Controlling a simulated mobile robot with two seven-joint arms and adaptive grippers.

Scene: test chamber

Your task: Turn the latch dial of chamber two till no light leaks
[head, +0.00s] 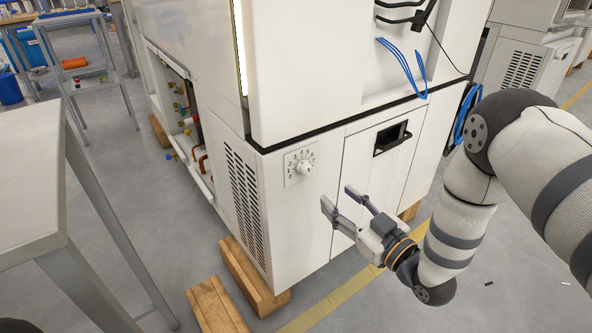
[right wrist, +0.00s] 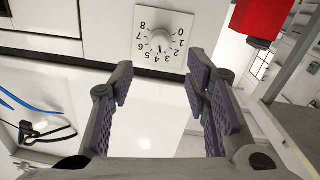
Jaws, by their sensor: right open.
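The latch dial (head: 304,168) is a white round knob on a square numbered plate, low on the chamber's (head: 292,70) front panel. It also shows in the right wrist view (right wrist: 158,43), upside down; its exact setting is too small to read surely. A bright lit strip (head: 240,48) runs down the chamber's upper left edge. My right gripper (head: 338,197) is open and empty, below and right of the dial, apart from it. In the right wrist view the dial lies beyond and between the two fingertips (right wrist: 160,80). My left gripper is not in view.
A black recessed handle (head: 392,137) and blue cables (head: 405,62) are right of the dial. A grey table (head: 30,190) stands at the left. Wooden blocks (head: 217,305) lie under and before the chamber. The floor in front is mostly clear.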

